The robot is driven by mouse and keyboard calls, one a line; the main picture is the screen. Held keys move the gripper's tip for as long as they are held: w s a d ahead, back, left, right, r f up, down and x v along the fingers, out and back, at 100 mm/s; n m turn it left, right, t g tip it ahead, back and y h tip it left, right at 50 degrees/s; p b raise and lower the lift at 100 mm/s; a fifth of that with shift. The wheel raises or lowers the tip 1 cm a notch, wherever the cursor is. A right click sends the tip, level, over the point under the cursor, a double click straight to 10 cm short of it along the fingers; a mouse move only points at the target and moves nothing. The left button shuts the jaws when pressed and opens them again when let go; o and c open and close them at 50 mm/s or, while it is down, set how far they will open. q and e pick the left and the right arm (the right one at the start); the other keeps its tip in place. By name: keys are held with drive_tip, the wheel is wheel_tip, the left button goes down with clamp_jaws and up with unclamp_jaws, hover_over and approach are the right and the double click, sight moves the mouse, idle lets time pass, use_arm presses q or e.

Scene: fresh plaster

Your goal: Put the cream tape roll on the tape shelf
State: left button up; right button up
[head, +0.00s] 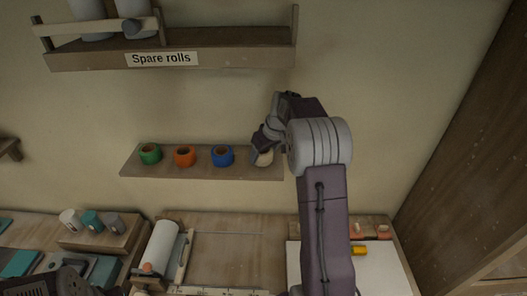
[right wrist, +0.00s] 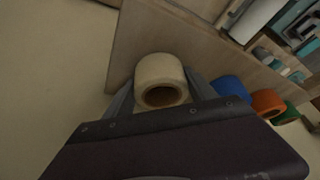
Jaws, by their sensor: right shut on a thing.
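The cream tape roll (head: 264,158) is at the right end of the tape shelf (head: 198,171), partly hidden by my right gripper (head: 262,148). In the right wrist view the cream roll (right wrist: 160,80) sits between the two fingers of my right gripper (right wrist: 158,98), which is shut on it. The roll appears at the shelf surface; whether it bears fully on the shelf I cannot tell. A blue roll (head: 222,156), an orange roll (head: 185,157) and a green roll (head: 150,154) stand in a row to its left. My left gripper (head: 70,284) is partly visible at the bottom left; its fingers are unclear.
A higher shelf labelled "Spare rolls" (head: 162,58) hangs above the tape shelf. Below is a bench with a white paper roll (head: 161,248), several small cups on a wooden block (head: 105,238), and a white sheet (head: 385,275). A wooden panel (head: 465,150) stands at the right.

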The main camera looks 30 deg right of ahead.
drive_tip(key=shift+w+f, duration=0.15)
drive_tip(key=o, duration=1)
drive_tip(key=shift+f, duration=0.1)
drive_tip(key=shift+c, duration=0.2)
drive_tip(key=o, duration=0.4)
